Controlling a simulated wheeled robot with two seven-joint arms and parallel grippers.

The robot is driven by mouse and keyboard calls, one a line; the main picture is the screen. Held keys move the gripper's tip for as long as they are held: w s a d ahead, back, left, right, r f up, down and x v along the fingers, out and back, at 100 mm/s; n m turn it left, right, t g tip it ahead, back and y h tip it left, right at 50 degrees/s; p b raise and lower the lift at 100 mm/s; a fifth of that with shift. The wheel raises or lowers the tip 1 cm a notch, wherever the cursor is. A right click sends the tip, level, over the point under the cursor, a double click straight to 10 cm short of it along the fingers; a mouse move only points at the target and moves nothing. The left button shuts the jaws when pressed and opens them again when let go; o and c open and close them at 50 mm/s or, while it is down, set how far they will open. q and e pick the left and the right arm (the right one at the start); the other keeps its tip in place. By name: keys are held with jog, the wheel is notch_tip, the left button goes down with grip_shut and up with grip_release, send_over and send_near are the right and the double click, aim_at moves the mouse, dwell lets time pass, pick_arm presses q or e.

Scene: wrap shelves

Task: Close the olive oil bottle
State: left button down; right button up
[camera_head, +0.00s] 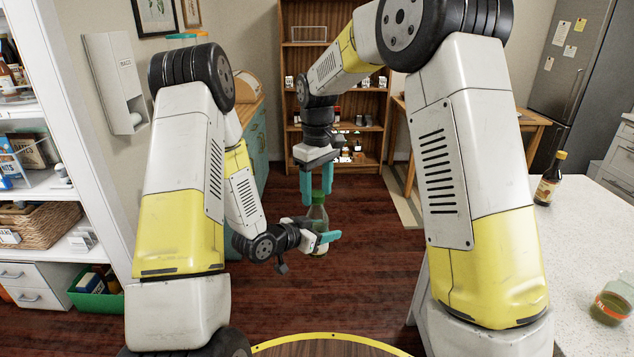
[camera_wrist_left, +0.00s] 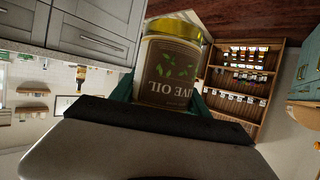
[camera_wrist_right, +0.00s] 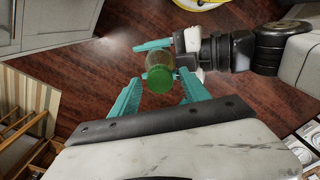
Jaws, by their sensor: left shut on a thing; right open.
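The olive oil bottle (camera_head: 318,213) is upright in the head view, held above the floor. Its label reads upside down in the left wrist view (camera_wrist_left: 168,75). My left gripper (camera_head: 326,238) is shut on its body from the side. A green cap (camera_wrist_right: 159,80) is at the bottle's top in the right wrist view; I cannot tell how tightly it sits. My right gripper (camera_head: 317,193) points down from above, open, with its teal fingers on either side of the cap. I cannot tell whether they touch it.
A white counter (camera_head: 590,215) at the right holds a dark sauce bottle (camera_head: 550,180) and a glass jar (camera_head: 611,303). White shelves with a wicker basket (camera_head: 45,226) stand at the left. A wooden shelf (camera_head: 335,55) stands at the back. Bare wooden floor lies below the grippers.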

grip_shut()
dwell(0.3)
jog(key=shift+o, duration=0.7)
grip_release()
notch_tip(320, 180, up, 12)
